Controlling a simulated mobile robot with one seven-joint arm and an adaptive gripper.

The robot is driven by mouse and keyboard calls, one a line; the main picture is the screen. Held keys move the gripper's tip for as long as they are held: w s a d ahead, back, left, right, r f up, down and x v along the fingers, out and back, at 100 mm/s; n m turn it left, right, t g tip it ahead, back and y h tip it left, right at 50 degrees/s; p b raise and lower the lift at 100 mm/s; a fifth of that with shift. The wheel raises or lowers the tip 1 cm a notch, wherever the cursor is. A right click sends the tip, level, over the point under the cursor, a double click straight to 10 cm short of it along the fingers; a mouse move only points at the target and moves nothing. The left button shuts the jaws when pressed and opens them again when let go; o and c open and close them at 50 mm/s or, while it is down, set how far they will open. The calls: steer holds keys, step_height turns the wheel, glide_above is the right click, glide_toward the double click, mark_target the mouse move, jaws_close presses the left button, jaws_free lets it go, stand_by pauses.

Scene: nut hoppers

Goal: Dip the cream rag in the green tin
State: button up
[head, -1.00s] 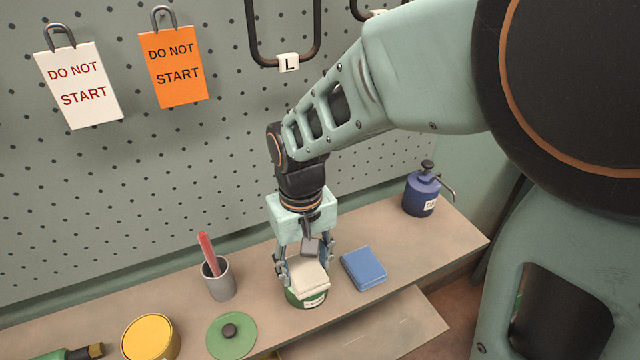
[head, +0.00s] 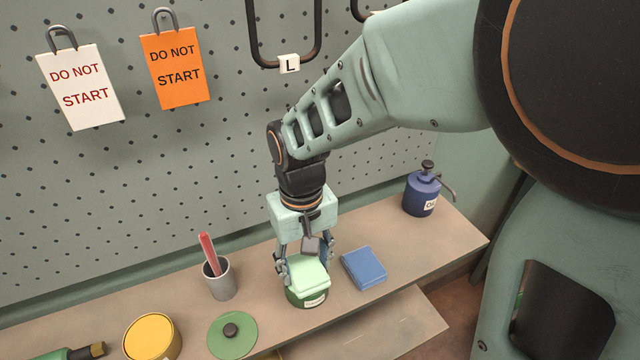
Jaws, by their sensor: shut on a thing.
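My gripper (head: 304,268) points down over the green tin (head: 305,299) and is shut on the rag (head: 308,274). The rag is a folded pad that now looks pale green rather than cream. It sits at the tin's mouth, between my fingers, and covers most of the opening. The tin stands upright on the shelf with a white label on its front. The inside of the tin and how deep the rag reaches are hidden.
A green lid with a dark knob (head: 232,335) lies left of the tin, beside a yellow tin (head: 151,337). A grey cup (head: 220,281) holds a red stick. A folded blue cloth (head: 363,268) lies close on the right. A blue oil can (head: 421,195) stands farther right.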

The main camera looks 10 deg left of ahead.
mark_target(305, 267)
steer(key=shift+r+p, duration=2.25)
steer(key=shift+r, duration=1.05)
steer(key=w+d+f+m, duration=0.1)
steer(key=w+d, duration=0.1)
steer(key=d, duration=0.1)
steer(key=w+d+f+m, duration=0.1)
steer(key=w+d, duration=0.2)
steer(key=w+d+f+m, duration=0.1)
steer(key=w+d+f, duration=0.1)
steer(key=d, duration=0.1)
steer(key=shift+w+d, duration=0.35)
steer(key=shift+d, duration=0.05)
steer(key=w+d+f+m, duration=0.1)
steer(key=d, duration=0.2)
steer(key=w+d+f+m, duration=0.1)
steer(key=d, duration=0.3)
steer(key=w+d+f+m, duration=0.1)
steer(key=d, duration=0.2)
steer(key=shift+w+d+f, duration=0.2)
steer(key=shift+w+f, duration=0.05)
steer(key=shift+w, duration=0.05)
steer(key=shift+d+f, duration=0.1)
steer(key=shift+d, duration=0.25)
